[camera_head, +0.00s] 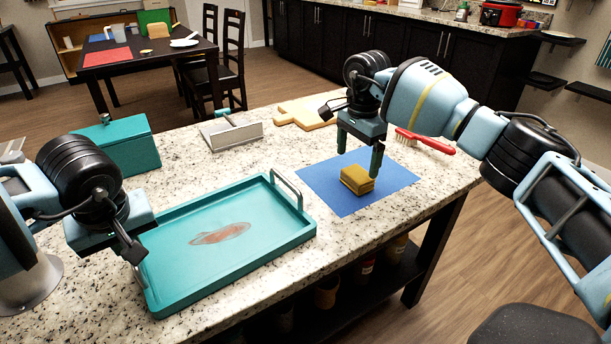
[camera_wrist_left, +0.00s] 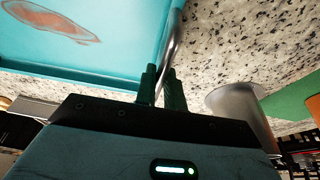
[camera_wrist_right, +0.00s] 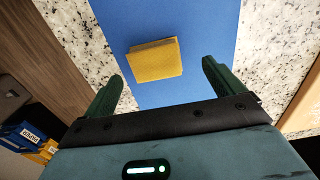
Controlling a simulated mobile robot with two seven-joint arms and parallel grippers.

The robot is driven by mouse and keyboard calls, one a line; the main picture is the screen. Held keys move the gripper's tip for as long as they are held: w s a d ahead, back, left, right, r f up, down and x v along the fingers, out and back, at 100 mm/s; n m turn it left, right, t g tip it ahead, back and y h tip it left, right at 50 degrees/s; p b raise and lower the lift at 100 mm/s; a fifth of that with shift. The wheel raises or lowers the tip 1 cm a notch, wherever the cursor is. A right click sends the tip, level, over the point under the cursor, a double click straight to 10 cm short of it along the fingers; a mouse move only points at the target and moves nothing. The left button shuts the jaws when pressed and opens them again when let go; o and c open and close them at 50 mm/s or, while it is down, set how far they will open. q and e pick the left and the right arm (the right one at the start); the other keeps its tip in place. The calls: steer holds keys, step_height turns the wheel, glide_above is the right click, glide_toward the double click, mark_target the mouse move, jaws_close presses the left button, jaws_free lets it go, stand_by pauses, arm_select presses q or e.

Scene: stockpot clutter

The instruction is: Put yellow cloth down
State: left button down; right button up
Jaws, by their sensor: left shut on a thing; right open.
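The yellow cloth (camera_head: 357,180) is a small folded block lying on a flat blue mat (camera_head: 333,194); the right wrist view shows it too (camera_wrist_right: 155,60). My right gripper (camera_head: 358,158) is open and empty just above and behind the cloth, its fingers apart and not around it. My left gripper (camera_head: 136,262) is shut on the near-left handle of the teal tray (camera_head: 170,285). The left wrist view shows its fingers (camera_wrist_left: 162,84) closed on the metal handle bar (camera_wrist_left: 173,45). A reddish-brown stain (camera_head: 220,234) marks the tray floor.
A red-handled brush (camera_head: 425,140) lies right of the mat, and a wooden board (camera_head: 305,112) behind it. A teal box (camera_head: 118,146) and a grey dustpan-like item (camera_head: 232,133) stand behind the tray. Speckled counter is bare at the front left.

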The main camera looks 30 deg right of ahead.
mark_target(358, 172)
steer(key=shift+s+f, duration=0.2)
steer(key=shift+f, duration=0.85)
steer(key=shift+s+f, duration=0.2)
steer(key=shift+f, duration=1.5)
steer(key=shift+c, duration=0.2)
steer(key=c, duration=1.1)
steer(key=shift+r, duration=5.1)
